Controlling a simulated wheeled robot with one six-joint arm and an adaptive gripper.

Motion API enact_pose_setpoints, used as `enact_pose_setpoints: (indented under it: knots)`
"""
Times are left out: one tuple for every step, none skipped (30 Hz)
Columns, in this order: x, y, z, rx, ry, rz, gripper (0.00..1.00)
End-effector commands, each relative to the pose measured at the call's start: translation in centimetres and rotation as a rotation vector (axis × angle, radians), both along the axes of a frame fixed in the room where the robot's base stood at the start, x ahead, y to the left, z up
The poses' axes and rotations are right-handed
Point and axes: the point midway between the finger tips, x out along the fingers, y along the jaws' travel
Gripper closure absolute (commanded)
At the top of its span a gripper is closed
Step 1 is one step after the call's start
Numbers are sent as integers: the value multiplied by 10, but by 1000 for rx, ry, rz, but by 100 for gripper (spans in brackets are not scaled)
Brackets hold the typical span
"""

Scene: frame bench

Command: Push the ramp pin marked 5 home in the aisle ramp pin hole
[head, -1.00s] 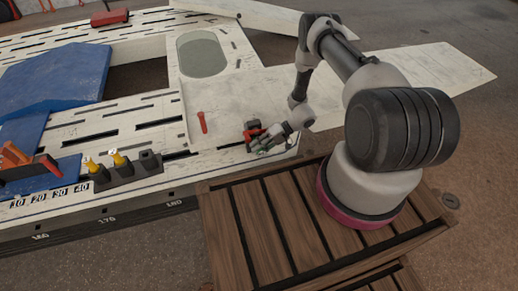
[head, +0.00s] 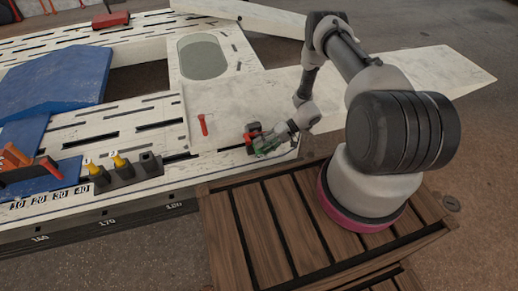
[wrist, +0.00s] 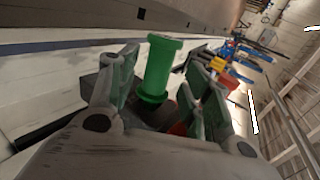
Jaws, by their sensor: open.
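A green flanged pin (wrist: 160,68) stands between the open fingers of my gripper (wrist: 163,88) in the wrist view, apparently in a dark block. No number shows on it, and its lower end is hidden. In the head view my gripper (head: 262,147) is low over the front right of the white bench, beside a small red and black fixture (head: 253,130). The fingers partly cover that fixture. I cannot make out the ramp pin hole or how deep the pin sits.
A dark holder (head: 128,175) with yellow pins (head: 119,161) stands left of my gripper. A red pin-like part (head: 203,124) is on the white panel. Blue panels (head: 55,80) and orange parts (head: 15,156) are farther left. The panel behind my gripper is mostly clear.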

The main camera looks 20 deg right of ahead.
Motion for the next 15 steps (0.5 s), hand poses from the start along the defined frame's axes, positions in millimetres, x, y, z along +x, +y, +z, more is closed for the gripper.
enact_pose_setpoints:
  knots:
    - [4, -12, 8, -2, -7, -5, 50]
    - [4, -18, 12, -1, -7, -6, 50]
    - [4, -26, 17, -1, -7, -5, 50]
    - [4, -32, 21, -2, -7, -6, 50]
    - [4, -37, 24, -2, -7, -6, 50]
    - [3, -45, 29, -2, -6, -6, 50]
    - [3, -50, 32, -2, -7, -6, 50]
    - [3, -55, 35, -3, -6, -6, 50]
    - [3, -61, 39, -2, -6, -4, 50]
    - [3, -65, 41, -2, -6, -6, 50]
    - [3, -68, 43, -1, -6, -4, 50]
    - [3, -72, 46, -2, -6, -3, 50]
    - [3, -74, 47, -2, -5, -3, 50]
    - [2, -76, 48, -2, -5, -2, 50]
    - [2, -78, 49, -1, -4, -2, 50]
